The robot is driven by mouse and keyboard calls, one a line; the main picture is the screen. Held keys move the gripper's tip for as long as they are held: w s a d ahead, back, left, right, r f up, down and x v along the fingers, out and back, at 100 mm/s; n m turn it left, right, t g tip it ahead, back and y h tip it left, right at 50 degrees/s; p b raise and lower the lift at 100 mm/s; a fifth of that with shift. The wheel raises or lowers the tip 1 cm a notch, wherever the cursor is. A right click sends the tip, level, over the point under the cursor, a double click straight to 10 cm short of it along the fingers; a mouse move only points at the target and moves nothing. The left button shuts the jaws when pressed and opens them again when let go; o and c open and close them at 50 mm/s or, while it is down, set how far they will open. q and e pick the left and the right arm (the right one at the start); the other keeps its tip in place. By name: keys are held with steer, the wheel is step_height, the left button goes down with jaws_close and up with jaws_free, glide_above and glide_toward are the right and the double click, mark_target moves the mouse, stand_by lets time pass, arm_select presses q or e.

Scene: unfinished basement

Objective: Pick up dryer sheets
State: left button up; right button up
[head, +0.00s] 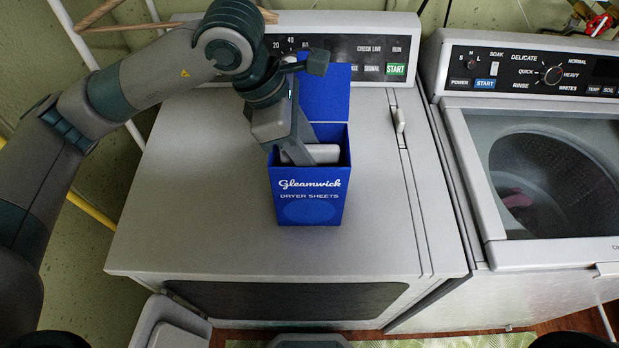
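A blue box (305,205) lettered "Gleamwick dryer sheets" stands upright on top of the dryer (200,195), with its lid (331,100) raised at the back. A pale grey-white item, seemingly the dryer sheets (325,153), shows inside the box. My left gripper (299,155) reaches down from above, with its fingertips in the box's opening at the pale item. The gripper's body and the box walls hide the fingertips' gap, so I cannot tell whether it is holding anything. My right gripper does not show.
The dryer's control panel (345,62) rises just behind the box. A washer (545,160) with a see-through lid stands at the right, with a dark reddish item visible inside. The dryer top is clear left and right of the box.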

arm_select(q)
steer(key=shift+f, duration=0.1)
stand_by(0.4)
jaws_close()
